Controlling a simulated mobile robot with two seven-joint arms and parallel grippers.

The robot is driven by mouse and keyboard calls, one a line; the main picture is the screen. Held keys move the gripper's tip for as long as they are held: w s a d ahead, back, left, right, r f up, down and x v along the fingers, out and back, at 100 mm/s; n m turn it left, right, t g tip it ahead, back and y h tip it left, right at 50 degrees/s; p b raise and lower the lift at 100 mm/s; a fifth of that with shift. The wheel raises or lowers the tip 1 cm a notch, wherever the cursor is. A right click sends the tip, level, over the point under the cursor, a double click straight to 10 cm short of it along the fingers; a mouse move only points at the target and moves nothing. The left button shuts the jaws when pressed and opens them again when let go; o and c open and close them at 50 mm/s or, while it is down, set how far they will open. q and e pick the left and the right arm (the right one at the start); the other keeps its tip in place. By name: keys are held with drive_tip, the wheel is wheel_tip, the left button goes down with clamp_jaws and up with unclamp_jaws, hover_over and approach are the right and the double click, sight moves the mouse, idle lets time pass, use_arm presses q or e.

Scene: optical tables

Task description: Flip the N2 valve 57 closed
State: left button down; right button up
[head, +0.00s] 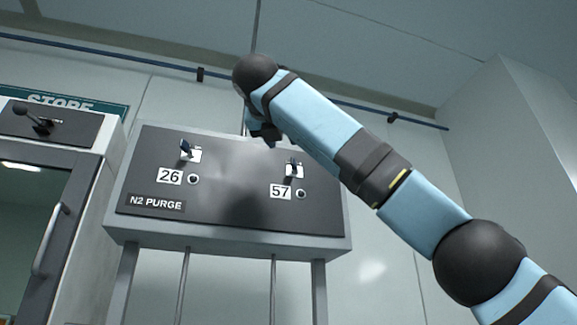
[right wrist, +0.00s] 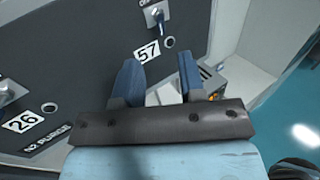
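The N2 valve 57 (head: 293,170) is a small dark lever on a light plate, on the right side of the dark N2 purge panel (head: 235,205). It also shows at the top of the right wrist view (right wrist: 157,15), beyond my fingertips. Its "57" label (head: 280,191) sits below it. My right gripper (right wrist: 158,60) is open and empty, its two blue fingers spread in front of the panel below the valve in that picture. In the head view the gripper (head: 264,130) is small and partly hidden by my right arm. My left gripper is not in view.
A similar valve 26 (head: 188,152) is on the panel's left side. Left of the panel stand a door with a long handle (head: 48,240) and a dark lever switch (head: 38,118) under a "STORE" sign (head: 62,103). A blue rail (head: 160,65) runs along the wall above.

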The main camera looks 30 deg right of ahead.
drive_tip(key=v, duration=0.3)
drive_tip(key=shift+s+a, duration=0.25)
idle(0.4)
